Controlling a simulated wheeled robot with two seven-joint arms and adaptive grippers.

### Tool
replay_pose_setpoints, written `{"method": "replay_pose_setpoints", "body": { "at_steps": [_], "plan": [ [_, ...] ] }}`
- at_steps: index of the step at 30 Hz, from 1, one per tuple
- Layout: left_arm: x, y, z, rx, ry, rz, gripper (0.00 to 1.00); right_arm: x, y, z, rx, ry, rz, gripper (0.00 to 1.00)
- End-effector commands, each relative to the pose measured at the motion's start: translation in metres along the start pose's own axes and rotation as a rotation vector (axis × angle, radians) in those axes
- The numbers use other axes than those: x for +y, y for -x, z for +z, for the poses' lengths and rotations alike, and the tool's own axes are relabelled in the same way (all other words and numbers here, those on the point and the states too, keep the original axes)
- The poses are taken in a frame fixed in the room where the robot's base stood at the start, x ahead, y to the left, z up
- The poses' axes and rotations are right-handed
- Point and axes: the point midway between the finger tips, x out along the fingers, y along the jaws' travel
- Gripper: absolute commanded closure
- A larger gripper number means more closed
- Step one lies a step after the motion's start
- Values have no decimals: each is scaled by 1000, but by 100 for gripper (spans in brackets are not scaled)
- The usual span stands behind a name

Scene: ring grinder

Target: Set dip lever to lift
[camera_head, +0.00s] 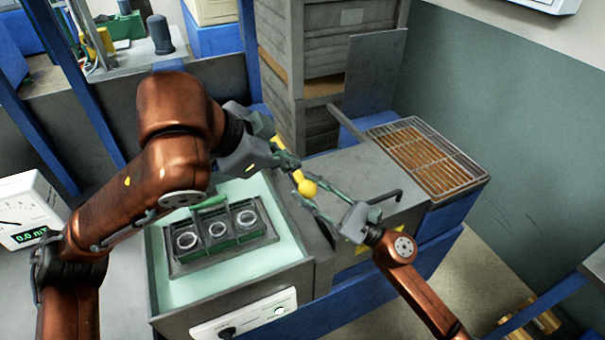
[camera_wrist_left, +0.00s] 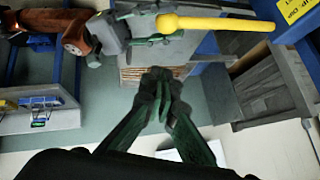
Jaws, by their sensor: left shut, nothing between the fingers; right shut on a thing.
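The dip lever, a yellow bar with a round knob (camera_head: 308,188), slants down and right above the grey machine in the head view. It crosses the top right of the left wrist view (camera_wrist_left: 215,23). My right gripper (camera_head: 308,197) has its fingers on both sides of the knob end and is shut on it; its fingers also show in the left wrist view (camera_wrist_left: 178,22). My left gripper (camera_head: 292,162) is shut and empty, close beside the lever; its closed fingertips show in the left wrist view (camera_wrist_left: 160,78). My left gripper partly hides the lever's upper end in the head view.
A pale green tank (camera_head: 165,285) holds a dark rack (camera_head: 181,268) with three rings. A black bent handle (camera_head: 388,197) and a wire basket (camera_head: 470,184) lie to the right. Grey crates (camera_head: 335,55) stand behind. A gauge (camera_head: 30,208) is at the far left.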

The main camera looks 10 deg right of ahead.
Motion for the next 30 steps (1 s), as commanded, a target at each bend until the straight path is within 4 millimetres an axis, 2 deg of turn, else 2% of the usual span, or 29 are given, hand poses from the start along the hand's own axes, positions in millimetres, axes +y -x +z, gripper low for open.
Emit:
{"method": "replay_pose_setpoints", "body": {
  "at_steps": [5, 17, 18, 24, 30],
  "plan": [
    [3, -23, 1, -7, -1, 7, 100, 1, 1, -3, 4, -5, 0, 100],
    [2, -102, 1, -4, 1, 5, 100, 1, 0, -3, 4, -5, 1, 100],
    [1, -107, 8, -5, 3, 3, 100, 1, 0, -3, 4, -5, 1, 100],
    [1, -122, 25, -3, 1, 1, 100, 1, 0, -3, 4, -5, 0, 100],
    [1, -127, 30, -2, 0, 1, 100, 1, 0, -3, 4, -5, 0, 100]
  ]
}}
